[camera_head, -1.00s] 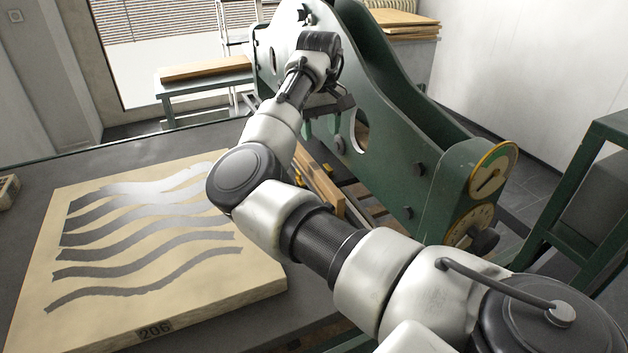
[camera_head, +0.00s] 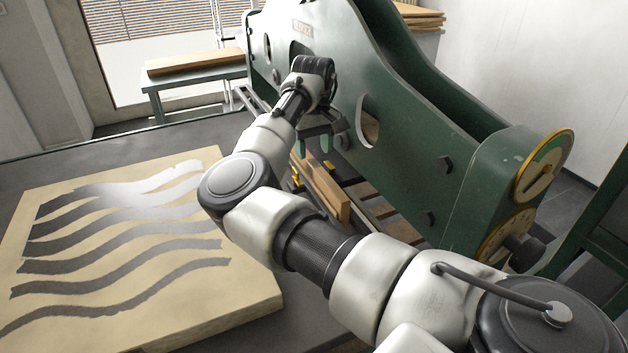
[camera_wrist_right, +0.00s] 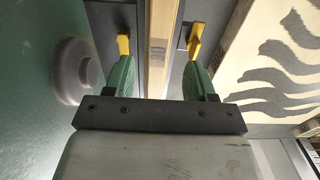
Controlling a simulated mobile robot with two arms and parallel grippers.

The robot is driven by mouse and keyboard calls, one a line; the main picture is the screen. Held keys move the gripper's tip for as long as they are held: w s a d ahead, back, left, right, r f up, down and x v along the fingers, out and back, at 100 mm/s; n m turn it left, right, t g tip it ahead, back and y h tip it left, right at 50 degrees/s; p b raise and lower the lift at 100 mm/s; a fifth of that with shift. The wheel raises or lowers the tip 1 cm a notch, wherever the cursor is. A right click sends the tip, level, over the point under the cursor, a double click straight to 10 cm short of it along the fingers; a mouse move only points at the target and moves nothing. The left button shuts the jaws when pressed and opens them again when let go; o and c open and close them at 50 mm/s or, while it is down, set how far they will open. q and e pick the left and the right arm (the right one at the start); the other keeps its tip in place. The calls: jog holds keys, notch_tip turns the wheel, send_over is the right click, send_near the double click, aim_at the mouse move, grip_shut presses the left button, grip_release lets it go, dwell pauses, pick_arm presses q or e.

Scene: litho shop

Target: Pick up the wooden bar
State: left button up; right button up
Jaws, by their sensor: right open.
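The wooden bar (camera_head: 330,193) is a long, narrow, pale brown strip standing in the gap between the printing stone and the green press. My right arm hides part of it in the head view. In the right wrist view the bar (camera_wrist_right: 160,20) runs lengthwise between the fingers. My right gripper (camera_head: 311,170) is above the bar's visible part, with its green, yellow-tipped fingers pointing down. In the right wrist view the right gripper (camera_wrist_right: 160,43) is open, one fingertip on each side of the bar, with a gap on both sides. My left gripper is not in view.
The large green press (camera_head: 400,150) with dials stands close on the right of the gripper. The pale stone with dark wavy bands (camera_head: 235,305) lies on the dark table (camera_head: 110,146) at left. A small bench (camera_head: 205,80) with a board stands behind.

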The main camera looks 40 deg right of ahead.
aim_at(314, 163)
notch_tip(314, 163, down, 4)
jog(key=shift+d+r, duration=0.1)
jog(key=shift+f, duration=0.6)
jog(key=c, duration=0.9)
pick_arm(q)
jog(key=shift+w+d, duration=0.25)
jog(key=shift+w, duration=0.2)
pick_arm(e)
jog(key=shift+c, duration=0.2)
jog(key=shift+r, duration=0.15)
pick_arm(q)
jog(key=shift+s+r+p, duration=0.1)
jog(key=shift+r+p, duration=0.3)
jog(key=shift+p, duration=0.05)
pick_arm(e)
notch_tip(314, 163, up, 18)
pick_arm(q)
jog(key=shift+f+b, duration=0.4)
jog(key=shift+b, duration=0.05)
pick_arm(e)
notch_tip(314, 163, down, 18)
jog(key=shift+f, duration=0.1)
